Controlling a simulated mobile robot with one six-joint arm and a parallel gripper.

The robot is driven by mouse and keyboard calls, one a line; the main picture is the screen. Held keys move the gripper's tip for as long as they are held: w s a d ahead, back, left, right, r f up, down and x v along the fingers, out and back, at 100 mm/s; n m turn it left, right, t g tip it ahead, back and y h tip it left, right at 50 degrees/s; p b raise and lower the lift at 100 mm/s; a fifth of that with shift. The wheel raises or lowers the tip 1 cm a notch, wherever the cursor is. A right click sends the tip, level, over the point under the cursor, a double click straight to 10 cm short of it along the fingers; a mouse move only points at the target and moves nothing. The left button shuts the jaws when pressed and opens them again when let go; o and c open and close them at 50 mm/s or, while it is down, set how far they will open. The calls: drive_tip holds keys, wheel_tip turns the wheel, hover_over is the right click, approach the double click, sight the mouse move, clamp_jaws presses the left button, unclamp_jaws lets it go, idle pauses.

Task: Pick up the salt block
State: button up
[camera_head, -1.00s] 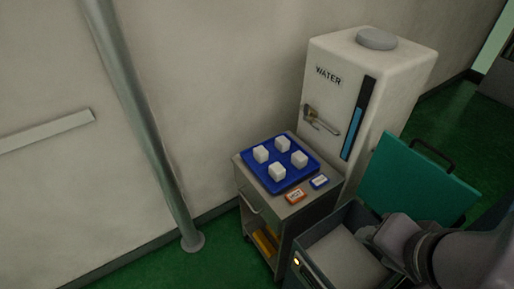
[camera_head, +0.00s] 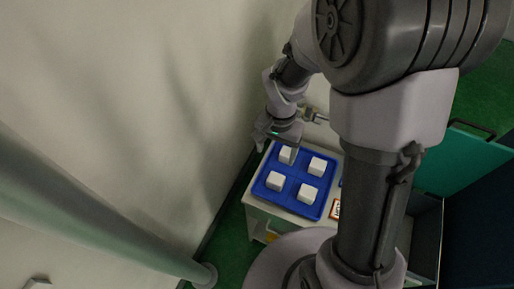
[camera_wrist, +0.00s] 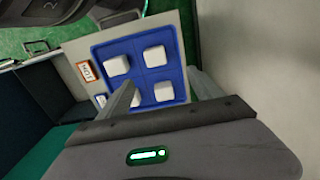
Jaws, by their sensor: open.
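Several white blocks sit apart on a blue tray (camera_head: 268,196), one in each compartment. They look alike, and no label tells which is the salt block. In the head view they are a far block (camera_head: 287,156), a right block (camera_head: 317,166), a left block (camera_head: 276,181) and a near block (camera_head: 307,193). My gripper (camera_head: 277,148) is open and empty, above the tray's far corner by the far block, partly covering it. In the wrist view, the open fingers (camera_wrist: 161,76) frame a block (camera_wrist: 163,91); the left finger partly hides another.
The tray stands on a small cart (camera_head: 258,214) against the wall. An orange-edged card (camera_head: 335,209) lies beside the tray. A teal lid (camera_head: 462,160) stands open at right. A thick pole (camera_head: 90,215) is at left, and the wall is close behind my gripper.

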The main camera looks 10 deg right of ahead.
sight(276, 178)
drive_tip(key=f+b, duration=0.2)
drive_tip(key=f, duration=0.3)
drive_tip(key=f+b, duration=0.2)
drive_tip(key=f, duration=0.4)
drive_tip(key=s+d+f+b, duration=0.1)
drive_tip(key=f+b, duration=0.2)
drive_tip(key=f, duration=0.3)
drive_tip(key=shift+r, duration=0.1)
clamp_jaws()
